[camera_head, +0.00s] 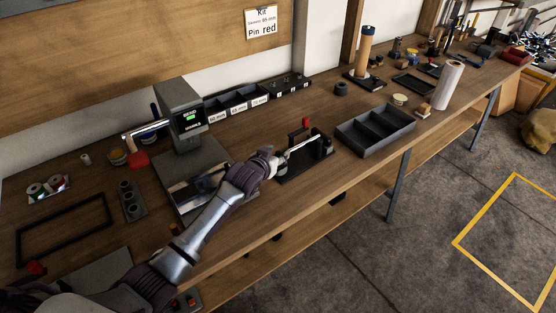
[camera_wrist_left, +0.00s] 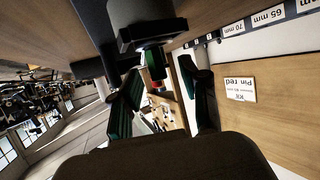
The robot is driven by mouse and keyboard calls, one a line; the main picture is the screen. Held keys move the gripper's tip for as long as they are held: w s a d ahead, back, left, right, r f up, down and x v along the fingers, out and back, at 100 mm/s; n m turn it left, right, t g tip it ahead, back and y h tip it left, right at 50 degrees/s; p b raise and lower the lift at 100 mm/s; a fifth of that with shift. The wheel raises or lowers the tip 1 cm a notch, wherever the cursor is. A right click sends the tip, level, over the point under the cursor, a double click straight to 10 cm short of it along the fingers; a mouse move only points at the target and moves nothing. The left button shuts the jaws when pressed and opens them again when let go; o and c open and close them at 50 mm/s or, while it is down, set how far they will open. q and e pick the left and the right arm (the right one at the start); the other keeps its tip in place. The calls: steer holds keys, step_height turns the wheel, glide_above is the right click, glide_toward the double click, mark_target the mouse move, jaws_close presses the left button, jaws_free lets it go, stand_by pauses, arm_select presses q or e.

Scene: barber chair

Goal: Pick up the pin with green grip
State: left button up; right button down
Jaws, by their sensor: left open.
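My left gripper (camera_head: 285,158) reaches over the front of the bench, close beside a black fixture (camera_head: 318,155). In the left wrist view, which is upside down, its two dark fingers (camera_wrist_left: 165,102) stand apart with a gap between them. A small piece with a green band (camera_wrist_left: 157,63) shows ahead of that gap, against a black block (camera_wrist_left: 145,35). It looks like the pin's green grip, with a bit of red near its end. I see no contact with the fingers. In the head view my arm and the fixture hide any green grip. My right gripper is not in view.
An empty black divided tray (camera_head: 376,132) stands right of the fixture. A grey device with a lit display (camera_head: 189,120) stands to the left. Labelled bins (camera_head: 238,104) line the back, below a sign reading "Pin red" (camera_head: 262,22). Bare bench lies between the bins and fixture.

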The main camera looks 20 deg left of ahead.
arm_select(q)
jaws_close()
steer(key=shift+r, duration=0.15)
